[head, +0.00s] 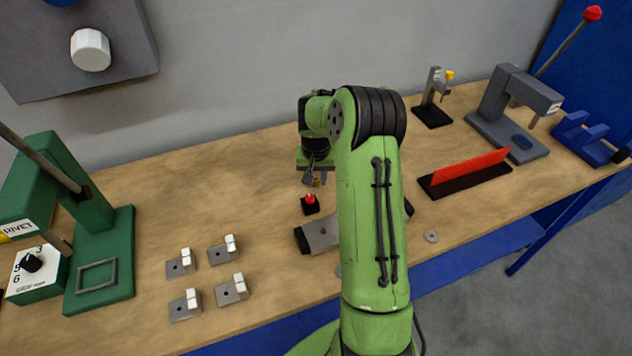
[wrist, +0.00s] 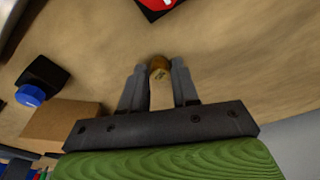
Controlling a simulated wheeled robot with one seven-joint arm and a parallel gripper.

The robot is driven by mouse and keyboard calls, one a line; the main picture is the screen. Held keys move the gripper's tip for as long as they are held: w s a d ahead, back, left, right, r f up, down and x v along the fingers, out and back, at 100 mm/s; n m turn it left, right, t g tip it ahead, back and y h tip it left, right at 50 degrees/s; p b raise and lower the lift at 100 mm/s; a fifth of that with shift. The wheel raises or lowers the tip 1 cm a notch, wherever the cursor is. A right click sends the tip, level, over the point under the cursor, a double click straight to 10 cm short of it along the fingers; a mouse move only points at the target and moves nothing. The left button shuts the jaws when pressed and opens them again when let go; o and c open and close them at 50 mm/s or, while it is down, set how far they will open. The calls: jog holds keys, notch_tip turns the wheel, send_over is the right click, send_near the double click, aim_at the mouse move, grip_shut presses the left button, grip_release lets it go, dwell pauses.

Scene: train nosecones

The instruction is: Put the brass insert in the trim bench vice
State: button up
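The brass insert (wrist: 159,69) is a small round gold-brown piece between the fingertips of my gripper (wrist: 158,72) in the wrist view. Both fingers appear to touch its sides. In the head view my gripper (head: 316,180) points down over the back middle of the bench, with a speck of brass at its tips. I cannot tell whether the insert is clear of the bench top. A blue vice (head: 588,138) stands at the far right end of the bench, well away from my gripper. Its jaw gap is too small to judge.
The wooden bench (head: 150,210) holds a grey press (head: 510,105), a black-based clamp stand (head: 433,100), a red strip on a black base (head: 466,172) and a red button box (head: 310,204). A green rivet press (head: 100,240) and several metal plates are at left. My arm hides the bench's middle.

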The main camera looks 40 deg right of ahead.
aim_at(316, 179)
grip_shut()
notch_tip(316, 179, up, 10)
jog(key=p, duration=0.2)
jog(key=s+a+r+n, duration=0.1)
jog(key=a+n, duration=0.1)
jog(key=a, duration=0.9)
jog(key=s+a+r+n, duration=0.1)
jog(key=s+a+n, duration=0.1)
jog(key=a, duration=0.8)
jog(key=shift+a, duration=0.35)
